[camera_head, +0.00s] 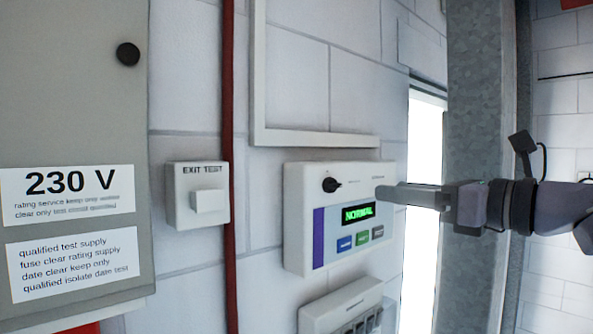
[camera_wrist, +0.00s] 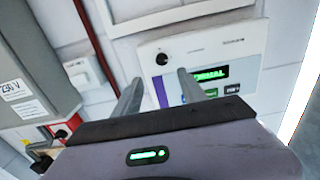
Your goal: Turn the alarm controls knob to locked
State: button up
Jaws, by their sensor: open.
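The alarm panel (camera_head: 298,240) is a white wall box with a purple stripe, a green lit display reading "NORMAL" (camera_head: 357,213) and several coloured buttons. Its small round black knob (camera_head: 330,185) is at the panel's upper left; a small light mark sits at its right side. The knob also shows in the wrist view (camera_wrist: 161,59), just above the gap between my fingertips. My gripper (camera_head: 380,193) is open and empty, in front of the panel and right of the knob in the head view. In the wrist view my gripper (camera_wrist: 160,80) has its two fingers apart, not touching the knob.
An exit test box (camera_head: 197,178) and a red pipe (camera_head: 228,130) are left of the panel. A grey cabinet (camera_head: 70,110) labelled 230 V stands further left. Another white box (camera_head: 318,313) is below the panel. A grey metal column (camera_head: 478,80) rises at right, near my arm.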

aim_at(338, 185)
jog(key=p+x, duration=0.3)
jog(key=x, duration=1)
jog(key=shift+w, duration=0.25)
jog(key=shift+d, duration=0.1)
jog(key=shift+f, duration=0.1)
grip_shut()
